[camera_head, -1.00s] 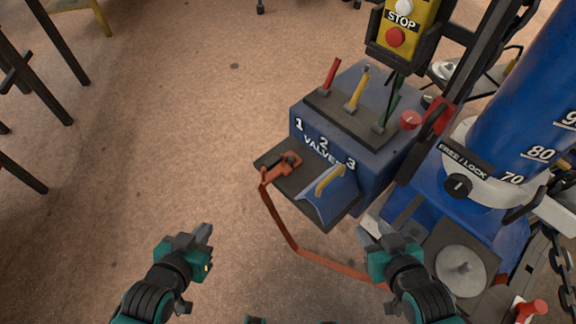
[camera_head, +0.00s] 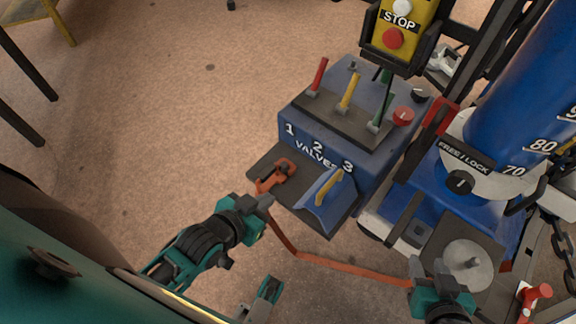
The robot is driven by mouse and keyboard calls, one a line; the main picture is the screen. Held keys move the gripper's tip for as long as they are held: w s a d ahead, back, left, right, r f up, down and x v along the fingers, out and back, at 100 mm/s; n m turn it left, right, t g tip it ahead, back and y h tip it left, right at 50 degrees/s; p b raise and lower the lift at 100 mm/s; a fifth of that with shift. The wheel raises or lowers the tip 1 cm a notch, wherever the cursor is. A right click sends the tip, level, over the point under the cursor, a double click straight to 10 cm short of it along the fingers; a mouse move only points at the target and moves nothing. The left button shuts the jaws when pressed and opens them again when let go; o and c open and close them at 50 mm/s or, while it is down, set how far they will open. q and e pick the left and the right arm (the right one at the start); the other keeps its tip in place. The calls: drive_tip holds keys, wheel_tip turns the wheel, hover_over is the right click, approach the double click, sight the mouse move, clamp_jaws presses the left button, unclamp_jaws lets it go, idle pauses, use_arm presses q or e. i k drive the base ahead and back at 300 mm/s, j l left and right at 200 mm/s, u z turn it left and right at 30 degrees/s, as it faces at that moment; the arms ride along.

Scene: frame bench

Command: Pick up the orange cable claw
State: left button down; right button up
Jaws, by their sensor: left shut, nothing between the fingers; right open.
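The orange cable claw (camera_head: 274,177) lies on the dark shelf at the front of the blue valve box. An orange cable (camera_head: 345,265) hangs from the shelf's left side and runs down and right toward my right gripper. My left gripper (camera_head: 264,201) is shut and empty, just below the claw in the picture and near the shelf's front-left edge; I cannot tell whether it touches the cable. My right gripper (camera_head: 438,268) is open at the lower right, apart from the claw; its fingers are hard to make out.
The valve box (camera_head: 350,140) carries red, yellow and green levers. A blue holder with a yellow handle (camera_head: 329,188) sits right of the claw. A STOP panel (camera_head: 398,28) and a blue cylinder (camera_head: 530,95) stand behind and right.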

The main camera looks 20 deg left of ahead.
sight(271, 175)
drive_tip(key=j+z, duration=0.25)
drive_tip(key=j, duration=0.15)
drive_tip(key=i+j+z, duration=0.2)
drive_tip(key=j, duration=0.25)
drive_tip(key=j+z, duration=0.15)
drive_tip(key=j, duration=0.75)
drive_tip(key=k, duration=0.05)
